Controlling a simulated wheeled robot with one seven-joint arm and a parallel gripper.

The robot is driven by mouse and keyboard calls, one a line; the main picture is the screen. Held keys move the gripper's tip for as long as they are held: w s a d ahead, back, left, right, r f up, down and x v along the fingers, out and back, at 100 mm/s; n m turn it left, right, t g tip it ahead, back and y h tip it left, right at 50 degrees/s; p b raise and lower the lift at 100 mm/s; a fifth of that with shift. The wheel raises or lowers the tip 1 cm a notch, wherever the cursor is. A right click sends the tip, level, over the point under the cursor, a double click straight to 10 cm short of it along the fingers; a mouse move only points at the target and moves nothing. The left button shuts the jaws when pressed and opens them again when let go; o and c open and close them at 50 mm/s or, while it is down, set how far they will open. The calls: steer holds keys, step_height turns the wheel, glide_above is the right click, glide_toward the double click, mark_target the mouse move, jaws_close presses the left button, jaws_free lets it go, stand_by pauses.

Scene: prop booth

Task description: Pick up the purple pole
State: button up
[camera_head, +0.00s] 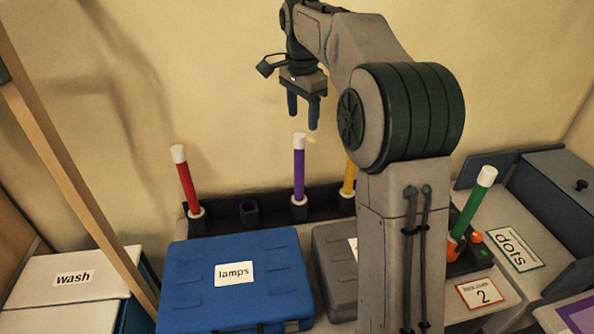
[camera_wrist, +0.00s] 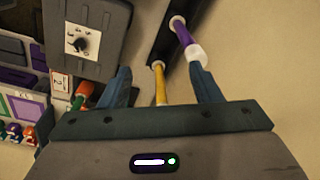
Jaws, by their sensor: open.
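The purple pole (camera_head: 299,172) has a white top and stands upright in a socket of the dark rack at the back. In the wrist view the purple pole (camera_wrist: 183,32) points its white end toward my gripper, near the right finger. My gripper (camera_head: 303,112) hangs open and empty just above the pole's white top, fingers pointing down. In the wrist view my gripper (camera_wrist: 162,88) has its fingers spread. The yellow pole appears between them in the picture, but farther off.
A red pole (camera_head: 186,180) and a yellow pole (camera_head: 348,178) stand in the same rack (camera_head: 228,205), beside an empty socket. A green pole (camera_head: 470,210) stands at right. A blue lamps case (camera_head: 237,300) and a grey case (camera_head: 338,250) lie in front. The wall is close behind.

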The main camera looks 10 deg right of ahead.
mark_target(299, 145)
steer(key=w+d+f+m+p, duration=0.1)
steer(key=w+m+p, duration=0.1)
steer(key=w+m, duration=0.55)
steer(key=shift+n+g, duration=0.4)
steer(key=shift+n, duration=0.55)
steer(key=f, duration=0.5)
steer(key=w+f+b, duration=0.1)
steer(key=f, duration=0.2)
steer(key=shift+d+f, duration=0.15)
steer(key=shift+f, duration=0.1)
steer(key=shift+a+f+p, duration=0.2)
steer(key=shift+f+p, duration=0.55)
steer(key=shift+f, duration=1.9)
jaws_close()
